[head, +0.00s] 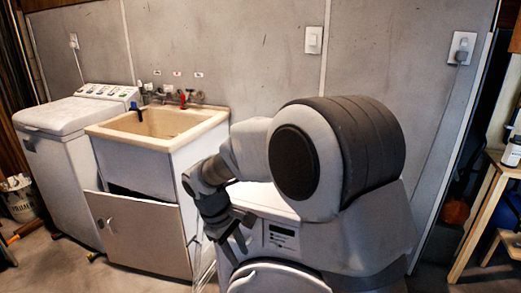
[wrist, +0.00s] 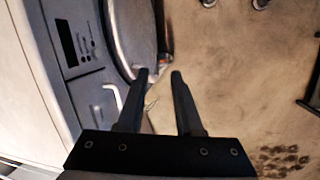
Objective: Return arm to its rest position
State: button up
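My gripper (wrist: 159,76) is open in the wrist view, with two dark fingers apart and nothing between them. It points down past the front of a washing machine (wrist: 90,75) toward the floor. In the head view my arm is bent, its large rounded joint filling the right middle. My gripper (head: 236,228) hangs at the lower end of the arm, left of the washing machine's display panel (head: 282,237). Whether it touches the machine cannot be told.
A utility sink (head: 165,122) on a cabinet stands at left, beside a top-loading washer (head: 75,112). A wooden shelf (head: 480,215) with a bottle (head: 512,151) is at right. The concrete floor (wrist: 235,70) below my gripper is mostly clear.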

jog(key=s+d+r+m+t+y, duration=0.1)
jog(key=s+d+r+m, duration=0.25)
jog(key=d+r, duration=0.25)
jog(key=s+d+r+m+t+y, duration=0.1)
jog(key=s+d+r+m, duration=0.1)
jog(key=s+d+r, duration=0.3)
jog(key=s+d+r+m+t+y, duration=0.1)
jog(key=s+d+r+m, duration=0.1)
jog(key=s+d+m, duration=0.3)
jog(key=s+d+r+m+t, duration=0.1)
jog(key=s+d+r+t, duration=0.1)
jog(key=s+d, duration=0.35)
notch_tip(320, 180, up, 17)
jog(key=s+a+p, duration=0.1)
jog(key=a+p, duration=0.1)
jog(key=p, duration=1.5)
jog(key=shift+s+r+p, duration=0.15)
jog(key=shift+s+p, duration=0.15)
jog(key=shift+s, duration=0.05)
